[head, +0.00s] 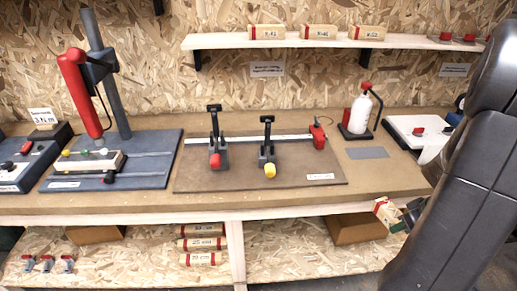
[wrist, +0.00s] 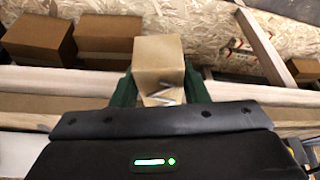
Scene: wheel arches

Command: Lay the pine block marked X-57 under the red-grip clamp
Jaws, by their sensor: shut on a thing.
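My gripper (head: 400,220) is at the right, in front of the bench's front edge and around its height. It is shut on a pine block (head: 385,211) with a red mark. In the wrist view the block (wrist: 158,54) stands out between the green fingers of my gripper (wrist: 160,88). I cannot read its marking. The red-grip clamp (head: 215,157) stands on a dark board (head: 240,181) in the middle of the bench, well left of my gripper. A similar clamp with a yellow grip (head: 268,160) stands to its right.
Several pine blocks (head: 319,32) lie on the upper shelf (head: 222,41). A drill stand (head: 120,85) is left of the clamp board. A white bottle (head: 360,115) and a grey plate (head: 367,153) are right of it. Cardboard boxes (wrist: 104,37) sit below the bench.

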